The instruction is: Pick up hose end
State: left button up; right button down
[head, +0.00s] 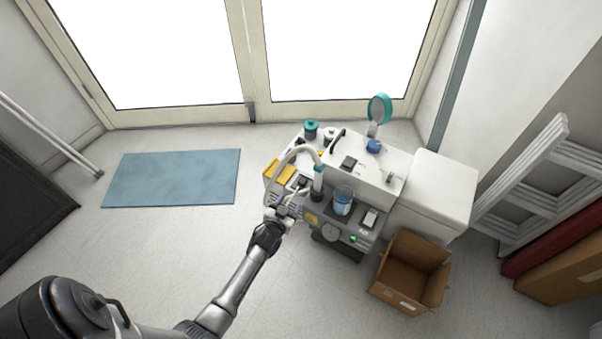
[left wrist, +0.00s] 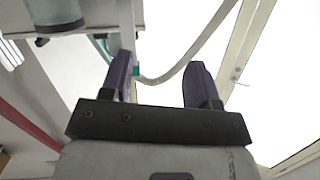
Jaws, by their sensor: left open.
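A pale hose (head: 293,154) arches over the left side of the white dental compressor (head: 372,168). Its right-hand part runs down to a grey and teal piece (head: 318,170); I cannot tell for sure which part is the free end. My left gripper (head: 291,207) is at the compressor's front left, below the hose arch. In the left wrist view the left gripper (left wrist: 160,70) is open, with two dark purple fingers apart. The hose (left wrist: 187,62) curves behind and between the fingers, with a teal part near the left finger. No grip on it shows. My right gripper is not in view.
An open cardboard box (head: 410,273) stands at the front right. A blue mat (head: 172,178) lies on the otherwise clear floor at left.

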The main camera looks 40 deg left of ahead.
aim_at(317, 176)
pick_arm(q)
jog(key=w+d+r+t+h, duration=0.2)
jog(key=d+r+t, duration=0.1)
jog(key=d, duration=0.1)
jog(key=b+x, duration=0.1)
jog(key=x, duration=0.1)
jog(key=b+x, duration=0.1)
jog(key=x, duration=0.2)
jog(key=a+b+x, duration=0.1)
jog(key=x, duration=0.1)
jog(key=shift+w+r, duration=0.15)
jog(key=shift+r, duration=0.05)
jog(key=shift+w+a+b, duration=0.2)
jog(key=shift+w+b, duration=0.05)
jog(key=shift+b, duration=0.1)
jog(key=b+x, duration=0.3)
jog(key=x, duration=0.1)
jog(key=shift+w, duration=0.2)
jog(key=shift+w+a, duration=0.15)
jog(key=shift+w, duration=0.3)
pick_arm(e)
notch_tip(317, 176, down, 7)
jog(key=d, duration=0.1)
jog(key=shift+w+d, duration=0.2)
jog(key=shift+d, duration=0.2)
pick_arm(q)
jog(key=shift+r, duration=0.1)
grip_shut()
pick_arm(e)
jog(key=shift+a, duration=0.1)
